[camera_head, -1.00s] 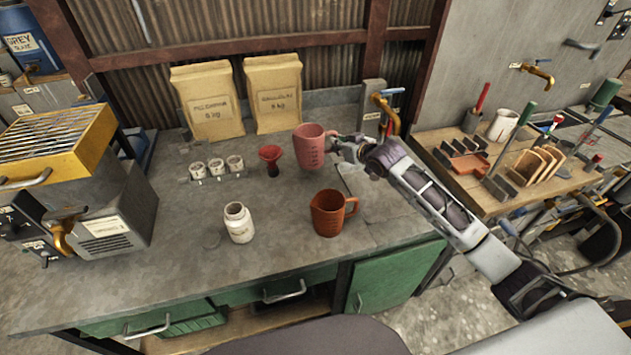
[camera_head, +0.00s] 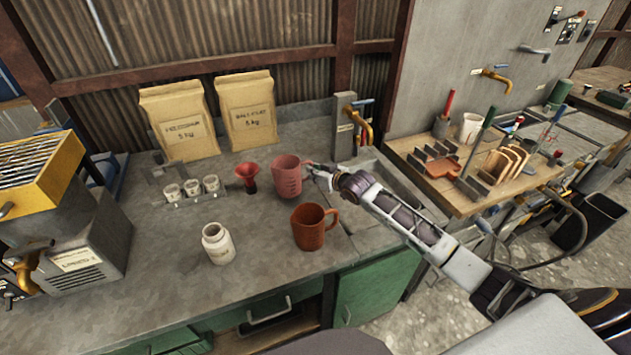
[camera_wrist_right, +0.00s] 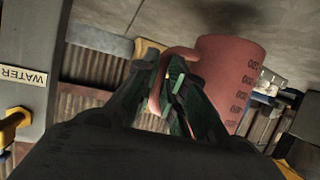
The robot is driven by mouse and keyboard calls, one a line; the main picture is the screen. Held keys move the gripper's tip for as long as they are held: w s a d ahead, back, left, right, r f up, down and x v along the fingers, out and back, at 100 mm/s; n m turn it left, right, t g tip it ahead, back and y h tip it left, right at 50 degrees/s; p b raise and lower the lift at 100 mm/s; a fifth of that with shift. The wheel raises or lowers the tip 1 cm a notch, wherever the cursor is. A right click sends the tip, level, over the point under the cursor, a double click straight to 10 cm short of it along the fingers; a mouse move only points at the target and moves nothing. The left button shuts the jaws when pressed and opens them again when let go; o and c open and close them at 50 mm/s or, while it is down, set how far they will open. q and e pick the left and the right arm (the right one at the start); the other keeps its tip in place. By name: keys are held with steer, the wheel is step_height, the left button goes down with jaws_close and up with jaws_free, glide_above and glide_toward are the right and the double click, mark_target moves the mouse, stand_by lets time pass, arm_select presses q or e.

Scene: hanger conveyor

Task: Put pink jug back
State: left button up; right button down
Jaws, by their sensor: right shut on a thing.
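The pink jug (camera_head: 287,177) is upright at the back middle of the grey worktop, just right of a red funnel (camera_head: 246,177). Its base is at or very close to the worktop; I cannot tell if it touches. My right gripper (camera_head: 311,173) reaches in from the right and is shut on the jug's handle. In the right wrist view the jug (camera_wrist_right: 228,75) appears upside down, with measuring marks on its side, and the fingers (camera_wrist_right: 170,88) close around its handle. An orange-brown jug (camera_head: 310,227) stands nearer the front. My left gripper is not in view.
A white jar (camera_head: 218,243) stands front left, and several small cups sit in a holder (camera_head: 174,202). Two paper bags (camera_head: 180,123) lean at the back. A brass tap (camera_head: 361,122) is behind my right arm. A wooden tool table (camera_head: 420,150) stands to the right.

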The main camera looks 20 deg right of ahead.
steer(key=shift+f, duration=1.8)
steer(key=shift+f, duration=0.1)
steer(key=c, duration=1.5)
jaws_free()
steer(key=shift+v, duration=6.05)
